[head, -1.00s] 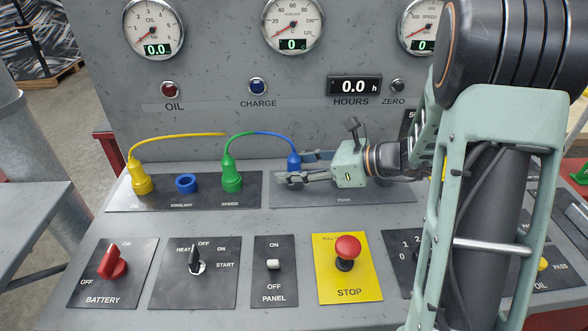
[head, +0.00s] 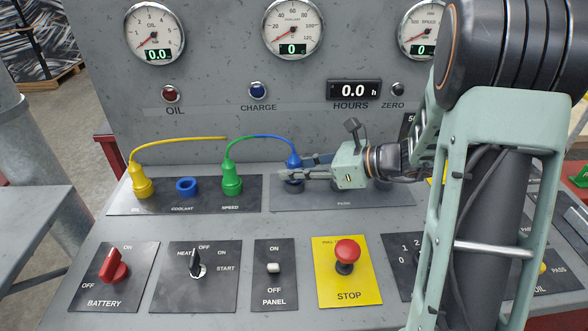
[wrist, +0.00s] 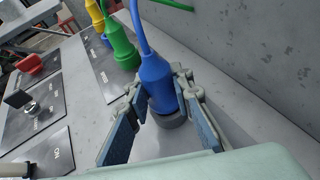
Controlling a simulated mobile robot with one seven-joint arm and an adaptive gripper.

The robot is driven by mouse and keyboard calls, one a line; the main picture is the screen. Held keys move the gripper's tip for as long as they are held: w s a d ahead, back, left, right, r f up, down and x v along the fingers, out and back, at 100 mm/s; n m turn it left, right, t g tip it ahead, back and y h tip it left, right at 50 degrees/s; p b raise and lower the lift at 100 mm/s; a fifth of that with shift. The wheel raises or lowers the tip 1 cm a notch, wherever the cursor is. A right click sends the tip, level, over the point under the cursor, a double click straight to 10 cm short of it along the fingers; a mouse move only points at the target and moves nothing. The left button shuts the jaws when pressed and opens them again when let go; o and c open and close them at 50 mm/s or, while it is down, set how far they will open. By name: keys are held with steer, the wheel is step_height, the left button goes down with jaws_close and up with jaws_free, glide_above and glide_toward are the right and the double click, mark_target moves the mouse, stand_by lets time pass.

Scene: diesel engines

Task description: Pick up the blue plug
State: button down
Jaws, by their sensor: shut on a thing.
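The blue plug (head: 293,161) stands upright at the left end of the dark PARK plate, with its blue cable arching left toward the green plug (head: 231,180). My gripper (head: 296,170) reaches in from the right and is shut on the blue plug, one finger on each side. In the wrist view the blue plug (wrist: 157,78) fills the space between the fingers (wrist: 163,101). A dark round socket (wrist: 170,124) shows at its base; the plug appears to be at or in it.
A yellow plug (head: 141,182) and an empty blue socket (head: 187,187) are to the left. The upright gauge panel (head: 205,75) rises close behind. A red stop button (head: 347,250) and a red battery switch (head: 113,266) stand up in front.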

steer(key=shift+r+p, duration=0.3)
steer(key=shift+r, duration=0.35)
steer(key=s+a+r+p, duration=0.1)
steer(key=s+r+p, duration=0.8)
steer(key=s+r, duration=0.2)
steer(key=s, duration=0.2)
steer(key=shift+s, duration=0.35)
